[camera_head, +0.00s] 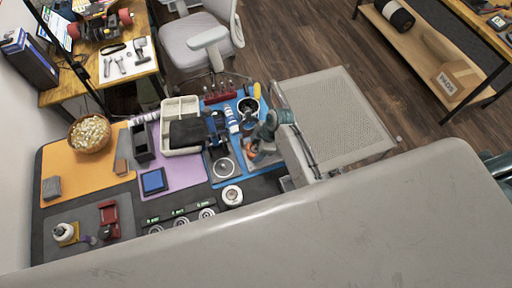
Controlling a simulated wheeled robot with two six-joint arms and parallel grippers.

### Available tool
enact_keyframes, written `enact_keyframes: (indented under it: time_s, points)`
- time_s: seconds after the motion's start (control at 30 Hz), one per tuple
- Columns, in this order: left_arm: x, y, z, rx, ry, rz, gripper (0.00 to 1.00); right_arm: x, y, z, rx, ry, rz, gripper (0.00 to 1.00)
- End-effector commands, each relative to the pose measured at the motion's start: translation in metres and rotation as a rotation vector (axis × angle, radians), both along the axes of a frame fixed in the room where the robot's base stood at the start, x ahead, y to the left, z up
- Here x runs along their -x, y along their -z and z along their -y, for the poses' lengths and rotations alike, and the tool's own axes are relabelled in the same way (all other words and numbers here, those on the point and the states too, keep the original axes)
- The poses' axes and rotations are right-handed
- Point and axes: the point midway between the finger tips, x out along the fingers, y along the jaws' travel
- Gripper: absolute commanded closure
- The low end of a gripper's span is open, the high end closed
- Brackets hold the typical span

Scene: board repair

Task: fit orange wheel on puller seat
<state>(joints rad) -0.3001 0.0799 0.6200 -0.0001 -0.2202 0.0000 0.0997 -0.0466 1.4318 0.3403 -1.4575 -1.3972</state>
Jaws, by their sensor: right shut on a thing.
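My right gripper (255,153) reaches down at the right end of the work mat. It is shut on the orange wheel (249,146), which shows only as a small orange patch beside the fingers. To its left stands a dark and blue tool with a pale round disc (223,168) at its front; this looks like the puller seat, but its details are too small to tell. The wheel appears apart from the disc, to its right. My left gripper is not in view.
A white wheel (232,195) lies in front of the disc, near a dark strip with several round places (182,221). A beige tray (181,106), a dark cup (249,105) and a red tool rack (217,96) stand behind. A grey perforated table (335,112) at right is clear.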

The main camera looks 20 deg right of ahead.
Motion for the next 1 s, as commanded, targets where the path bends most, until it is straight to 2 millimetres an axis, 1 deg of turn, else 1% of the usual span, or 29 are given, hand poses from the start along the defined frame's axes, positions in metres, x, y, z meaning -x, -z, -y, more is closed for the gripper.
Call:
enact_keyframes:
  time_s: [0.67, 0.7, 0.77, 0.8, 0.83, 1.0]
  points:
    - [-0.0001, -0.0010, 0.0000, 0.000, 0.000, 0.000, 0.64, -0.0002, 0.0016, 0.0000, 0.000, 0.000, 0.000, 0.66]
    - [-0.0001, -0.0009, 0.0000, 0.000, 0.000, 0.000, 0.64, -0.0002, 0.0018, 0.0000, 0.000, 0.000, 0.000, 0.36]
    - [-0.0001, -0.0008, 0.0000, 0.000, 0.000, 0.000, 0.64, -0.0002, 0.0018, 0.0000, 0.000, 0.000, 0.000, 0.24]
    - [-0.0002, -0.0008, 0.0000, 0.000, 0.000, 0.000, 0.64, -0.0003, 0.0018, 0.0001, 0.000, 0.000, 0.000, 0.16]
    - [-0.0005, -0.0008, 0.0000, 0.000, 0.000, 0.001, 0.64, -0.0004, 0.0018, 0.0001, 0.000, 0.000, 0.001, 0.14]
    - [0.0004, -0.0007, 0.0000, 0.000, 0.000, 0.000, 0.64, -0.0015, 0.0012, 0.0003, 0.001, 0.001, 0.004, 0.14]
